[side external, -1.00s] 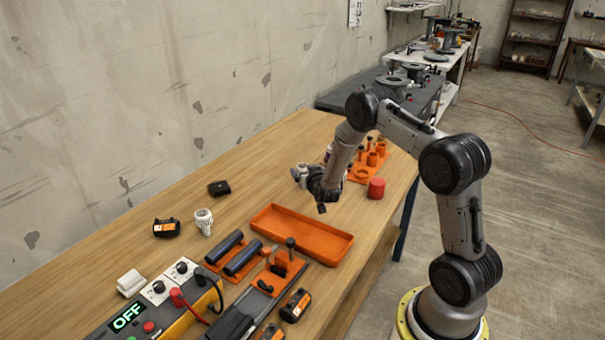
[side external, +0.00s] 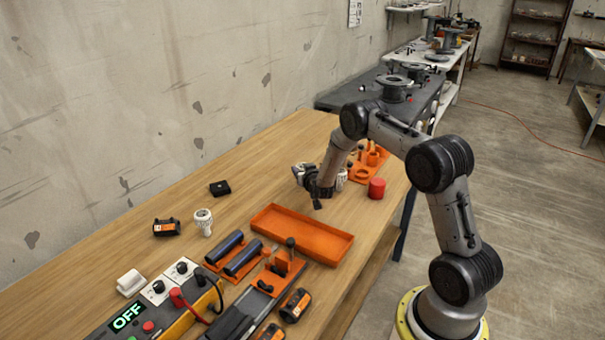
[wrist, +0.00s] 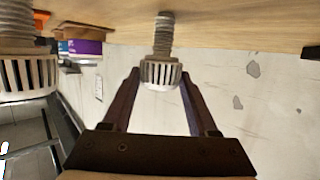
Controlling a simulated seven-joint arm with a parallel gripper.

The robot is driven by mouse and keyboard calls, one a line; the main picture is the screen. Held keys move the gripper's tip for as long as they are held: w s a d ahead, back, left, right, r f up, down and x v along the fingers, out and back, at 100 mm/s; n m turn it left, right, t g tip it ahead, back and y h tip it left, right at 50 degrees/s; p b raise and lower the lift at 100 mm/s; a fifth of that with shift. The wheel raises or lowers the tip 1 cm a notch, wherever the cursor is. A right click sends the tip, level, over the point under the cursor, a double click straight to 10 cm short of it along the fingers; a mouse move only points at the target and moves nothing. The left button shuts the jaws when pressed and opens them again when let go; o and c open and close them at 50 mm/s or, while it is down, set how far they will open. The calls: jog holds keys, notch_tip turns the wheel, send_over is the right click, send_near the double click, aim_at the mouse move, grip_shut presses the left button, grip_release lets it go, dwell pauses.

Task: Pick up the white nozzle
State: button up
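A white nozzle (wrist: 161,72) with a slotted cap and ribbed stem appears between the fingertips of my gripper (wrist: 161,72) in the wrist view, where the table is at the top. The fingers are open, with a gap showing on each side of the cap. I cannot tell whether the nozzle is level with the tips or a little beyond. A second white nozzle (wrist: 27,72) looms larger at the left. In the side view my gripper (side external: 309,180) is low over the table and its fingers are hard to make out. Another white nozzle (side external: 203,222) stands upright nearer the camera.
An orange tray (side external: 302,238) lies in front of my gripper, apparently empty. A red cylinder (side external: 377,188) and an orange holder (side external: 379,153) stand to the right. Bare wood lies between box and tray.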

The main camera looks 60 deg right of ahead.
jog(key=c, duration=0.7)
jog(key=shift+r, duration=0.1)
